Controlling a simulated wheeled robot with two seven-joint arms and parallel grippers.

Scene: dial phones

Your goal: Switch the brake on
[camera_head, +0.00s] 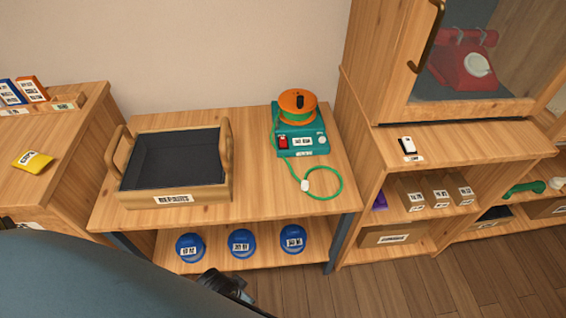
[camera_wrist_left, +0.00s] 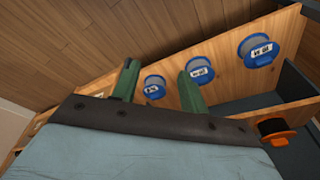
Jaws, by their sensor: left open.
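A teal machine (camera_head: 315,137) with an orange spool (camera_head: 298,104) on top stands at the right of the middle table. A red switch (camera_head: 283,142), a labelled panel and a pale round knob (camera_head: 322,140) are on its front; which is the brake, I cannot tell. A green cord (camera_head: 337,178) loops from it over the tabletop. My left gripper (camera_head: 230,284) is low, in front of the table's lower shelf, well apart from the machine.
A wooden tray (camera_head: 130,198) with a dark lining stands at the table's left. Several blue reels (camera_head: 241,243) sit on the lower shelf. A black-and-white switch (camera_head: 407,147) lies on the right cabinet's ledge, below a glass door with a red phone (camera_head: 465,68). The tabletop between tray and machine is clear.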

